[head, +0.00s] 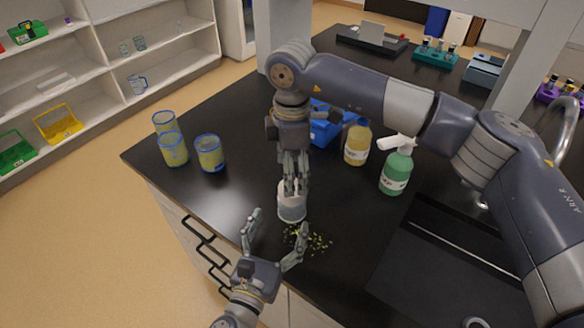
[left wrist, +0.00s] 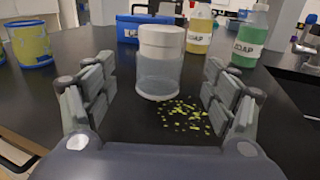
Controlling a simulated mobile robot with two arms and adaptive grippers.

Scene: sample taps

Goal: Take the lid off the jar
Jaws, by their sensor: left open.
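The jar (left wrist: 160,78) is clear with a wide white lid (left wrist: 162,42) on top, and stands upright on the dark counter. In the head view the jar (head: 291,209) is partly covered by my right gripper (head: 293,185), whose fingers hang over the lid. I cannot tell whether they touch it or how far they are apart. My left gripper (head: 274,236) is open and empty, low in front of the jar. In the left wrist view its fingers (left wrist: 160,95) are spread either side of the jar, apart from it.
Yellow-green bits (head: 318,243) are scattered on the counter (head: 235,120) beside the jar. Several blue-rimmed cups (head: 209,153) stand at the left. A blue box (head: 325,126), a yellow soap bottle (head: 357,145) and a green soap bottle (head: 396,172) stand behind. A sink (head: 440,265) is at right.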

